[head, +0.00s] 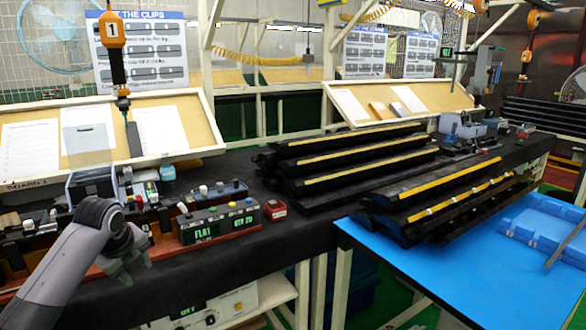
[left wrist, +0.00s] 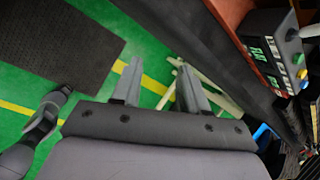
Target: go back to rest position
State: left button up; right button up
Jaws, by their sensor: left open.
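My left gripper (head: 130,262) is in the lower left of the head view, in front of the black-topped bench (head: 240,268). It points downward, beside the control box with green displays (head: 215,222). In the left wrist view the two fingers of my left gripper (left wrist: 160,90) stand apart with nothing between them. Green floor shows beyond them.
Long black trim parts with yellow strips (head: 350,160) are stacked on the bench. A blue table (head: 400,270) with a blue tray (head: 545,222) stands at right. A yellow-tagged tool (head: 112,40) hangs at upper left. In the left wrist view a dark mat (left wrist: 60,40) lies on the floor.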

pick_arm(q)
jog(key=s+d+f+n+t+h, duration=0.1)
jog(key=s+d+f+n, duration=0.25)
jog(key=f, duration=0.35)
jog(key=s+d+f+n+t+h, duration=0.1)
jog(key=s+d+f+n, duration=0.2)
jog(key=s+f, duration=0.3)
jog(key=s+d+f+n+t, duration=0.1)
jog(key=s+d+f+n, duration=0.2)
jog(key=f, duration=0.5)
jog(key=s+d+f+n+t, duration=0.1)
jog(key=s+d+n, duration=0.1)
jog(key=s+n, duration=0.4)
jog(key=s+d+f+n+t+h, duration=0.1)
jog(key=s+n, duration=0.5)
jog(key=s, duration=0.8)
jog(key=shift+d+f+t, duration=0.3)
jog(key=shift+d, duration=0.2)
